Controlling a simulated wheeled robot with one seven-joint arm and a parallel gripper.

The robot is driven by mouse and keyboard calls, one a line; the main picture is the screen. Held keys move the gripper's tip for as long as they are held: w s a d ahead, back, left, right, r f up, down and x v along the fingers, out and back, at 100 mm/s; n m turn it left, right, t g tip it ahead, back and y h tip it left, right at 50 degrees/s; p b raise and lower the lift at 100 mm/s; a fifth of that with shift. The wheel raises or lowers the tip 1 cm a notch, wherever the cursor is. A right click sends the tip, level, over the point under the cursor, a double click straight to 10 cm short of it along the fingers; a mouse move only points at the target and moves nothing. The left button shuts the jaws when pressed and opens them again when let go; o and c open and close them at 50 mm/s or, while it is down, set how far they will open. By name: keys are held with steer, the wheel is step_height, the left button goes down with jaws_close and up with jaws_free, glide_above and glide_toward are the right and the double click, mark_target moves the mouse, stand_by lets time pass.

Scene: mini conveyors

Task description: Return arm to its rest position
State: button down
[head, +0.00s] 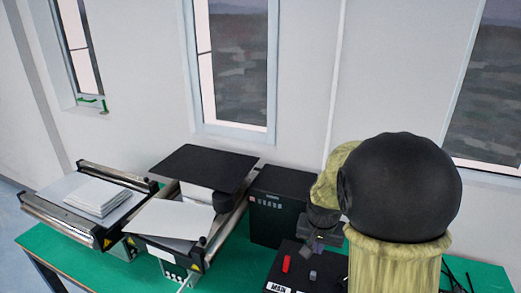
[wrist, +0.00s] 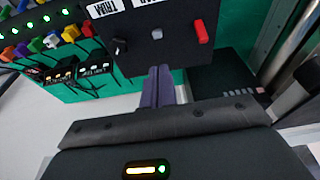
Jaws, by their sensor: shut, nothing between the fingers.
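My gripper (head: 316,246) is shut and empty, at the end of my folded arm in the right part of the head view. It hangs close to a black control panel (head: 290,262) with a red switch (head: 286,264) and a grey button (head: 312,275). In the wrist view the closed purple-grey fingers (wrist: 158,84) point toward the same panel (wrist: 135,50), with its red switch (wrist: 200,32) and a black knob (wrist: 120,46). I cannot tell whether the fingertips touch the panel.
A mini conveyor (head: 45,215) bears a stack of white sheets (head: 98,196). Another (head: 150,243) has a white sheet (head: 172,219) and a black plate above it. A black box (head: 278,205) stands beside my gripper.

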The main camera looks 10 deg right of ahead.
steer(key=s+a+f+n+y, duration=0.1)
steer(key=s+a+n, duration=0.4)
steer(key=s, duration=0.7)
steer(key=shift+s+a+f, duration=0.25)
steer(key=shift+a+f, duration=0.15)
steer(key=shift+a, duration=0.2)
